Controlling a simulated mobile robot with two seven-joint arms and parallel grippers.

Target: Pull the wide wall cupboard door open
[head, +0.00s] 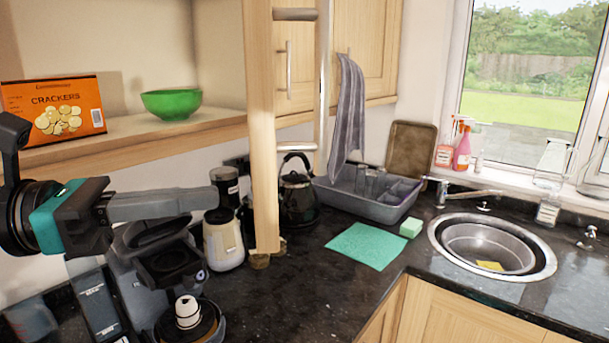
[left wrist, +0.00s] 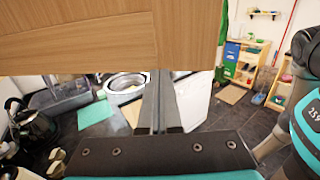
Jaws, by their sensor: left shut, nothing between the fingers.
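The wide wall cupboard door (head: 262,130) stands swung far out and shows nearly edge-on in the head view. Its long bar handle (head: 319,85) is on the far side, to the right. The open cupboard's shelf (head: 130,140) is in plain view to the left. My left gripper (head: 213,197) is shut and empty, on the cupboard side of the door, pointing towards it. In the left wrist view the door's wood panel (left wrist: 80,35) fills the top, and my shut fingers (left wrist: 158,100) reach its lower edge. I cannot tell whether they touch. My right gripper is not in view.
A crackers box (head: 55,108) and a green bowl (head: 171,103) stand on the shelf. Below are a coffee machine (head: 160,265), a cream jar (head: 223,240) and a black kettle (head: 298,195). A dish rack (head: 370,200) and a sink (head: 490,247) are to the right.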

